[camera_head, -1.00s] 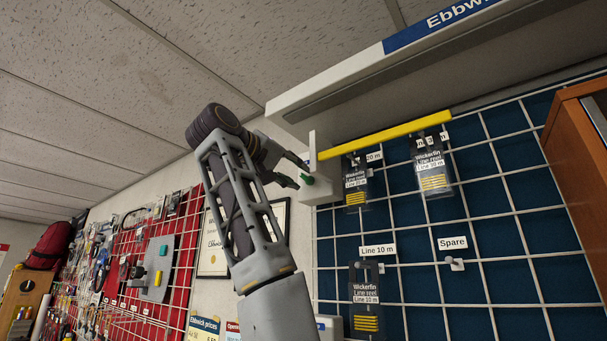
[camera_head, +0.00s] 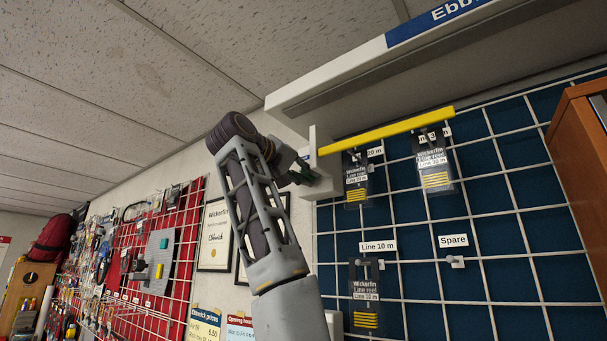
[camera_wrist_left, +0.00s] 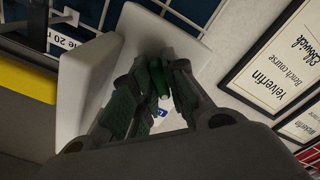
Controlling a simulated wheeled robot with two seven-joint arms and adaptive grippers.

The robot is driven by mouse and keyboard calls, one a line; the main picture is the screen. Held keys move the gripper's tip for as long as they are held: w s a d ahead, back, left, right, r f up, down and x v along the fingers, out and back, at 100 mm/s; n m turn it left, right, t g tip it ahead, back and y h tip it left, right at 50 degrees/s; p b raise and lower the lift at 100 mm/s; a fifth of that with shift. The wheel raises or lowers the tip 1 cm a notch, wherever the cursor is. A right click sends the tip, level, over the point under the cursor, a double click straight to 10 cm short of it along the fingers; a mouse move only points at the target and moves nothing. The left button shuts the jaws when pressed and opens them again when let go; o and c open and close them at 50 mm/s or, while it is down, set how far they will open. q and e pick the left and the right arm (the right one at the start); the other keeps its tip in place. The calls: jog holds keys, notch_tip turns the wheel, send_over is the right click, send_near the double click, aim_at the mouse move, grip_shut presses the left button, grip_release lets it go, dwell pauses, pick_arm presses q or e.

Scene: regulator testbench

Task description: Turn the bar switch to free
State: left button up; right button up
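The bar switch is a white box (camera_head: 325,188) on the wall at the left end of a yellow bar (camera_head: 386,132), with a small green lever (camera_wrist_left: 158,76). My left gripper (camera_head: 304,172) is at the box, its fingers around the lever. In the left wrist view, the fingers (camera_wrist_left: 160,88) are close together on both sides of the green lever and appear shut on it. The fingers partly hide the lever and the marking on the box. My right gripper is not in view.
Line reel packs (camera_head: 433,168) hang on the white wire grid right of the switch, under the yellow bar. A white sign housing (camera_head: 350,80) overhangs from above. Framed certificates (camera_head: 215,235) hang on the wall at left. A wooden cabinet (camera_head: 580,140) stands at far right.

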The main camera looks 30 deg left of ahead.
pick_arm(q)
grip_shut()
